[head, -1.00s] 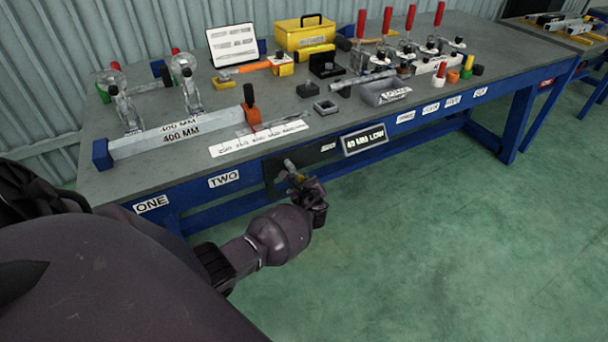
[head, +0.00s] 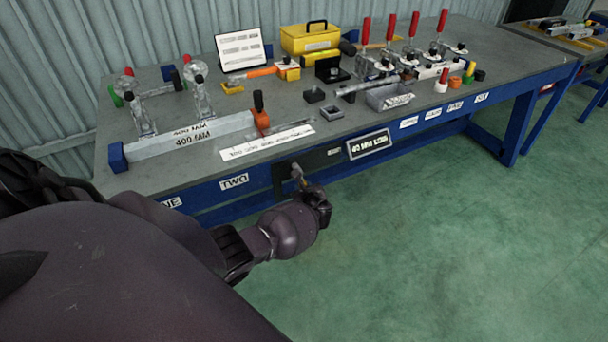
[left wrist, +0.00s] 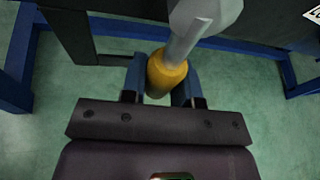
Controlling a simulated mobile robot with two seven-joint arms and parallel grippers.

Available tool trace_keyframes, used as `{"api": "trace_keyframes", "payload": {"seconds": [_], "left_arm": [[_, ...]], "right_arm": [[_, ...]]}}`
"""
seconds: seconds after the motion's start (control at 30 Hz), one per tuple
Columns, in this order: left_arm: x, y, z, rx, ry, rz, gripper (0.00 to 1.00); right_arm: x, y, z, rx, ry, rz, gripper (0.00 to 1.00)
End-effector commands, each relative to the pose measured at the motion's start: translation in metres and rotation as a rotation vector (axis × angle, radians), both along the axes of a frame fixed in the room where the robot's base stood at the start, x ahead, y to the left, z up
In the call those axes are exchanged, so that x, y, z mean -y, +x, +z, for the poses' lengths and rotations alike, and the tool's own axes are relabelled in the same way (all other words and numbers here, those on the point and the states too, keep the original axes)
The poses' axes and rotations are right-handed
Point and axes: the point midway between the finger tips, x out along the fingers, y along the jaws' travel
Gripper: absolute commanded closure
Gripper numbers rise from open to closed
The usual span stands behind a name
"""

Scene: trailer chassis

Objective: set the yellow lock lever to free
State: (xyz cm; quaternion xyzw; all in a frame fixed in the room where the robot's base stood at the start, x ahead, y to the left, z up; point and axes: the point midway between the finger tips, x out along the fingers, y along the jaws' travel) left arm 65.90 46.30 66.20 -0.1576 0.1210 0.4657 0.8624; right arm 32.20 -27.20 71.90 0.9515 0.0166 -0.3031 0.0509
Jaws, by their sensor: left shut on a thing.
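The lock lever shows in the left wrist view as a yellow grip (left wrist: 167,74) on a pale grey metal part. In the head view the lever (head: 298,174) is small and stands out from the dark panel (head: 283,181) on the bench's front edge. My left gripper (left wrist: 164,88) has its two blue fingers closed on either side of the yellow grip. In the head view my left gripper (head: 308,192) is below and in front of the panel and partly hides the lever. The lever's exact setting is hard to tell. My right gripper is in neither view.
The grey bench top (head: 215,110) above holds a long 400 MM bar (head: 190,134), a white ruler strip (head: 268,142), a yellow toolbox (head: 311,40) and several red-handled clamps. A framed label (head: 368,144) hangs right of the panel. The green floor in front is clear.

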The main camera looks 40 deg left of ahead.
Motion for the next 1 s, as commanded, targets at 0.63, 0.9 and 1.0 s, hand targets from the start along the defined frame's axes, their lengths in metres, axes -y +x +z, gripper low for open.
{"api": "trace_keyframes", "payload": {"seconds": [0.63, 0.9, 1.0], "left_arm": [[0.003, -0.002, 0.002, -0.002, 0.001, -0.001, 0.47], [0.032, -0.021, 0.02, 0.002, 0.0, -0.002, 0.47], [0.047, -0.032, 0.026, 0.003, 0.0, -0.002, 0.47]], "right_arm": [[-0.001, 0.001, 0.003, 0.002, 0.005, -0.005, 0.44], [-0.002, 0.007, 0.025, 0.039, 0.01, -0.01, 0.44], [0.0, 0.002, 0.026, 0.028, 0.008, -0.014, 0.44]]}}
